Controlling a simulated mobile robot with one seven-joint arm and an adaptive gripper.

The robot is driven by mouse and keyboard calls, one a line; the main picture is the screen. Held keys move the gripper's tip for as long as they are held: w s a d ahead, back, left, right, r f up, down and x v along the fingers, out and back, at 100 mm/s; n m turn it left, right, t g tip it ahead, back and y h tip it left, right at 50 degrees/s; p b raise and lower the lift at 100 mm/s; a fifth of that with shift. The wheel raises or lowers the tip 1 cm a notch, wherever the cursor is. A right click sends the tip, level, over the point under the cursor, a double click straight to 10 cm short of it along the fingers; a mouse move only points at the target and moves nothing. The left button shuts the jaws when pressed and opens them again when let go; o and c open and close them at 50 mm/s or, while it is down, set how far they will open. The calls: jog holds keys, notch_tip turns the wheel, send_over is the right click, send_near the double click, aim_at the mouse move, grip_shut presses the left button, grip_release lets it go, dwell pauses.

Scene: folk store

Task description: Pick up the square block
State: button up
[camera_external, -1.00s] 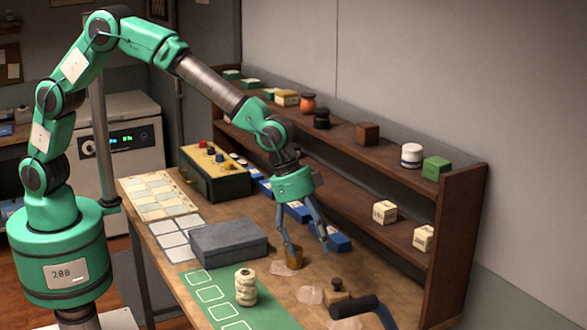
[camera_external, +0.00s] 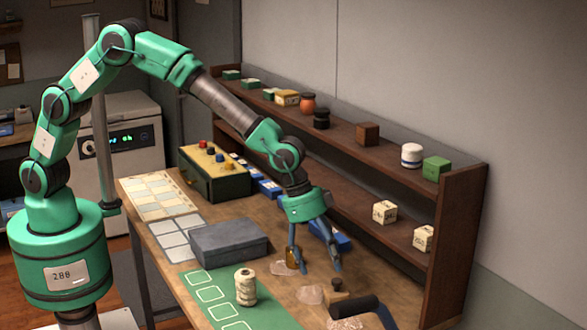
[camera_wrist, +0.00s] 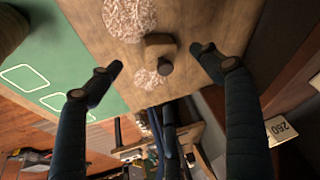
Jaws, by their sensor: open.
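The exact height gap is hard to tell. Other cubes stand on the shelf: a brown cube (camera_external: 367,134), a green one (camera_external: 437,168) and cream ones (camera_external: 384,212).
Pale speckled patches (camera_external: 309,295) lie around the block. A dark-handled tool (camera_external: 358,307) lies in front. A brownish piece (camera_external: 292,257) is by the left finger. A twine spool (camera_external: 246,287) stands on the green mat, near a grey box (camera_external: 228,242). The shelf (camera_external: 455,235) stands behind.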

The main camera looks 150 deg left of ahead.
aim_at(336, 291)
jog(key=shift+b+x, duration=0.3)
jog(key=shift+x, duration=1.75)
jog(key=shift+b+x, duration=0.75)
jog(key=shift+x, duration=1.9)
jog(key=c, duration=1.3)
